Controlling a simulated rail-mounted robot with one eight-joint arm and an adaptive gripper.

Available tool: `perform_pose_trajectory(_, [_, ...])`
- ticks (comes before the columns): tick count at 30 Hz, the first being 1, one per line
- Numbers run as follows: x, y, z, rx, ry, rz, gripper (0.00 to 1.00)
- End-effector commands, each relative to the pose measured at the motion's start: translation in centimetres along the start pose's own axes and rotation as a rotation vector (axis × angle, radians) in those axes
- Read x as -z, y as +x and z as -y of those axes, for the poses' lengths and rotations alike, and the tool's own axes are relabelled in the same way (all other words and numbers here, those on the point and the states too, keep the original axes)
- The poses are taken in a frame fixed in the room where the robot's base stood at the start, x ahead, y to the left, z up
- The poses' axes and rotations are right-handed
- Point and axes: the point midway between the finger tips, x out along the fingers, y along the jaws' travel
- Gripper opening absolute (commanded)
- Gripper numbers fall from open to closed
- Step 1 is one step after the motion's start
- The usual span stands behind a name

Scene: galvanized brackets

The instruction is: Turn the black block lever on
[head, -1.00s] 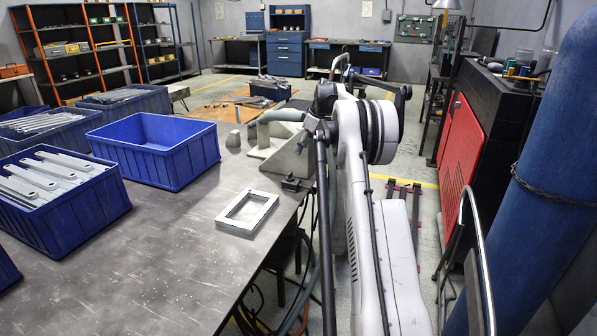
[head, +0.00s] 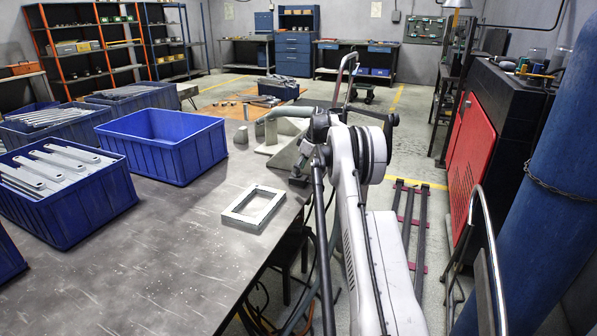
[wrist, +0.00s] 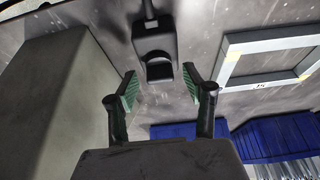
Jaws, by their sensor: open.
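The black block (wrist: 154,42) shows at the top middle of the wrist view, with a dark, rounded lever part (wrist: 159,70) on its near end. Whether the lever is on or off cannot be told. In the head view the black block (head: 298,182) is small and dark at the table's right edge, partly hidden by my arm. My gripper (wrist: 161,88) is open and empty. Its two green-padded fingers stand apart, one to each side of the lever part's line and short of the block. In the head view my gripper is hard to make out among the dark arm parts.
A grey bracket (wrist: 55,95) stands close on the left in the wrist view. A pale square frame (head: 254,208) lies on the table (head: 150,270). An empty blue bin (head: 165,165) and a bin of metal strips (head: 100,215) stand farther left. The table's front is clear.

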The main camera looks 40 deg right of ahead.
Motion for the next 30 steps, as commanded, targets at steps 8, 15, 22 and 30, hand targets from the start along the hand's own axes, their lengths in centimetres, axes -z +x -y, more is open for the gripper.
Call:
perform_pose_trajectory(8, [0.02, 0.62, 0.01, 0.0, 0.0, 0.0, 0.46])
perform_pose_trajectory(15, [0.01, 0.59, 0.01, 0.0, 0.0, 0.0, 0.3])
perform_pose_trajectory(22, [0.01, 0.57, 0.01, 0.0, 0.0, 0.0, 0.01])
perform_pose_trajectory(30, [0.02, 0.53, 0.06, -0.012, 0.029, 0.001, 0.01])
